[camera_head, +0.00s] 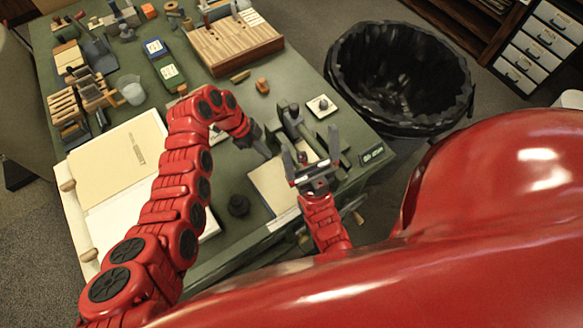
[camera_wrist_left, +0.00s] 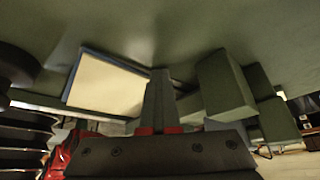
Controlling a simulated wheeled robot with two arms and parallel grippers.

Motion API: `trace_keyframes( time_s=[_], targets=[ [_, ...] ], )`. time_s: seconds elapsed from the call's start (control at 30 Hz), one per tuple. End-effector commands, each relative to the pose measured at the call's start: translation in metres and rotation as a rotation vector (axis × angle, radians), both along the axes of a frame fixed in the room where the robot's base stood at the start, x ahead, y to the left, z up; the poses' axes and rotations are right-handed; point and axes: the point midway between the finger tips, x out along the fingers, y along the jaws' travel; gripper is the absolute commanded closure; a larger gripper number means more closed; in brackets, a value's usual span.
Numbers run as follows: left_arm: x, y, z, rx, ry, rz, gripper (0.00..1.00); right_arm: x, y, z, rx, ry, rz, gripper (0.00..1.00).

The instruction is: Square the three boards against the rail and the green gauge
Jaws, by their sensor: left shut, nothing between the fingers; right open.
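A cream board (camera_head: 268,185) lies flat on the green table near its front edge. In the left wrist view its cream face (camera_wrist_left: 108,85) has a blue edge showing, perhaps another board beneath; I cannot count the boards. Green blocks (camera_head: 293,122), probably the gauge, stand behind it; a large one shows right of my fingers (camera_wrist_left: 222,85). I cannot clearly pick out the rail. My left gripper (camera_head: 265,153) is shut and empty, close to the board's far edge; contact is unclear.
A black knob (camera_head: 238,205) stands left of the board. A white tile (camera_head: 322,105) and an orange piece (camera_head: 262,86) lie behind. A big cream folder (camera_head: 115,165) fills the left side. A lined bin (camera_head: 402,80) stands beyond the right edge.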

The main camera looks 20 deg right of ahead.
Motion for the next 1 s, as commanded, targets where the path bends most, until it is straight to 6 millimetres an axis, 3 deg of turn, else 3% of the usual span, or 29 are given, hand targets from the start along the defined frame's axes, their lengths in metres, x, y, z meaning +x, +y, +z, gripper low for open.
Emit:
trace_keyframes(
  time_s=[0.37, 1.0],
  targets=[
    [-0.003, -0.001, 0.000, 0.001, 0.009, -0.004, 1.00, 0.000, 0.000, 0.000, 0.000, 0.000, 0.000, 0.00],
    [0.009, 0.001, 0.049, -0.001, 0.001, 0.000, 1.00, 0.000, 0.000, -0.003, 0.000, 0.000, 0.000, 0.00]
  ],
)
